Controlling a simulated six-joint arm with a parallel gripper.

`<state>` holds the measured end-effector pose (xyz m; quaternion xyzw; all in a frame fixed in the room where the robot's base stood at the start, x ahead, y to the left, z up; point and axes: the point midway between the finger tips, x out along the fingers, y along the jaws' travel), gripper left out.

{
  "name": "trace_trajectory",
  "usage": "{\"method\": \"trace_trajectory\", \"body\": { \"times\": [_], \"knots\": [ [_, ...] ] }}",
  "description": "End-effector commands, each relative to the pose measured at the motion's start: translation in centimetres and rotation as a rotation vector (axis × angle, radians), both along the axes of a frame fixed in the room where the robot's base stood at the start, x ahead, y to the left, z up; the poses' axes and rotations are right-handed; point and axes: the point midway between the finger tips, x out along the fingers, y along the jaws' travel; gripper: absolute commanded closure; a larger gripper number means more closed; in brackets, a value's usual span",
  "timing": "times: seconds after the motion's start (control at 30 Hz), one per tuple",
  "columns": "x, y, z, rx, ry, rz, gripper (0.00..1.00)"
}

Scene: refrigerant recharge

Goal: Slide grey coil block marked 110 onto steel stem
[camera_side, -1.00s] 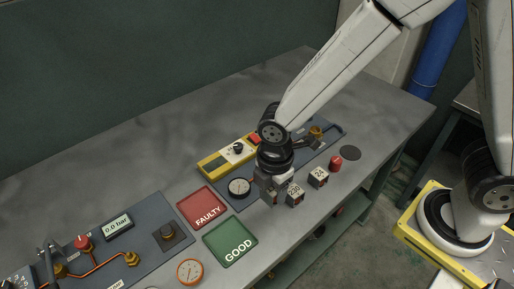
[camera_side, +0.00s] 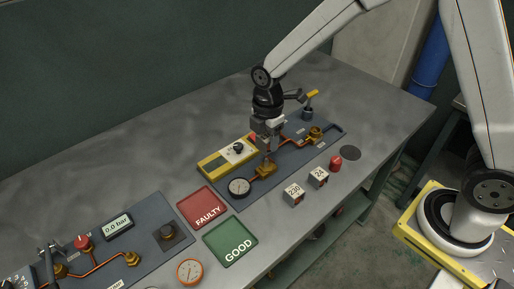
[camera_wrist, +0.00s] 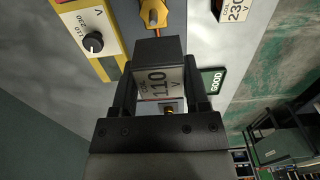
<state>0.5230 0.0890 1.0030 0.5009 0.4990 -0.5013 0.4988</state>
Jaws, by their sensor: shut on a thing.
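The grey coil block marked 110 (camera_wrist: 160,83) is between the two fingers of my gripper (camera_wrist: 161,74), its label facing the wrist camera. In the side view my gripper (camera_side: 266,138) is above the brass valve (camera_side: 265,169) on the dark panel, beside the round gauge. The block is hard to tell from the fingers there. A short thin upright, which looks like the steel stem (camera_side: 269,157), shows on the valve below my gripper. The brass valve also shows past the block in the wrist view (camera_wrist: 153,14). I cannot tell whether block and stem touch.
Blocks marked 230 (camera_side: 293,194) and 24 (camera_side: 318,177) and a red cap (camera_side: 335,163) stand along the front. A yellow tester (camera_side: 228,158) lies behind the valve. The red FAULTY tray (camera_side: 202,206) and green GOOD tray (camera_side: 230,241) lie to the left.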

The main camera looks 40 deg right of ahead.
Motion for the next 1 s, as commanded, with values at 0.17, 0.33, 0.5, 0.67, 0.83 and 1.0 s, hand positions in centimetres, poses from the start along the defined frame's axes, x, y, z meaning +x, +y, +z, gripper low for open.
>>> {"method": "trace_trajectory", "body": {
  "times": [0.17,0.33,0.5,0.67,0.83,1.0],
  "knots": [
    [0.8,-0.9,0.2,0.0,-0.002,0.0,0.98],
    [0.8,-0.9,0.1,0.0,-0.001,0.001,0.98],
    [0.7,-0.9,-0.3,0.0,0.0,0.001,0.98],
    [0.8,-0.9,-1.2,0.0,0.0,0.001,0.98],
    [0.7,-0.9,-2.4,0.0,0.001,0.001,0.98],
    [0.7,-0.9,-3.4,0.0,0.001,0.001,0.98]
  ]
}}
